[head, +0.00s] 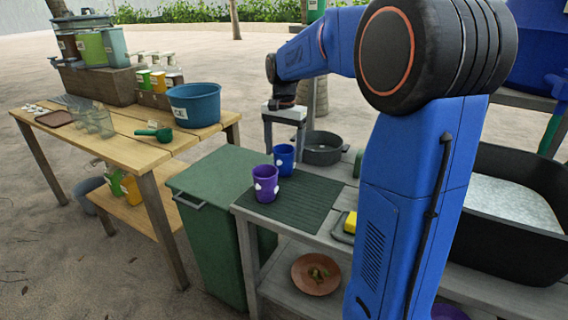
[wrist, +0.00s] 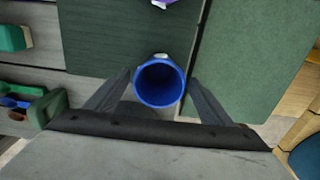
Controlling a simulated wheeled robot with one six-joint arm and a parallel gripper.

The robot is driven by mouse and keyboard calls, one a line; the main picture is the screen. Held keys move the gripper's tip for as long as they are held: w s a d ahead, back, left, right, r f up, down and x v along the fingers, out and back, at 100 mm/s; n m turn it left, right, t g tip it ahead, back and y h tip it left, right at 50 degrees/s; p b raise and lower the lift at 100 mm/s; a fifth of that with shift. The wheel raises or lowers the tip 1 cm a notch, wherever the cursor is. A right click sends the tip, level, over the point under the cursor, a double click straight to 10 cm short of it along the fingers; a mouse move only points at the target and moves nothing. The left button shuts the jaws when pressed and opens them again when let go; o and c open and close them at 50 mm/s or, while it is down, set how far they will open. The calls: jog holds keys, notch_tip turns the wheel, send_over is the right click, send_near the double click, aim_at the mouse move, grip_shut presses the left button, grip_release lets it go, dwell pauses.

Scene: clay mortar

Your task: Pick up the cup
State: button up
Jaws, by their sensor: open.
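A blue cup (head: 284,160) with white marks stands upright on the dark green ribbed mat (head: 307,203). A purple cup (head: 265,184) with white marks stands on the same mat, nearer the head camera. My gripper (head: 284,150) is above and around the blue cup, pointing down. In the wrist view, the blue cup (wrist: 160,82) shows its open mouth between the tips of my gripper (wrist: 160,75). The jaws are open, with a finger on each side of the cup. Only the edge of the purple cup (wrist: 163,3) shows at the top there.
A dark round pan (head: 322,150) sits behind the blue cup. A green bin (head: 222,200) stands left of the counter. A yellow sponge (head: 351,222) lies right of the mat. A black basin (head: 515,215) is at the right. A wooden table (head: 105,148) holds a blue tub (head: 195,104).

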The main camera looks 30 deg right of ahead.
aim_at(284, 162)
jog(key=shift+s+f, duration=0.1)
jog(key=shift+f, duration=2.3)
jog(key=c, duration=1.1)
jog(key=shift+r, duration=0.1)
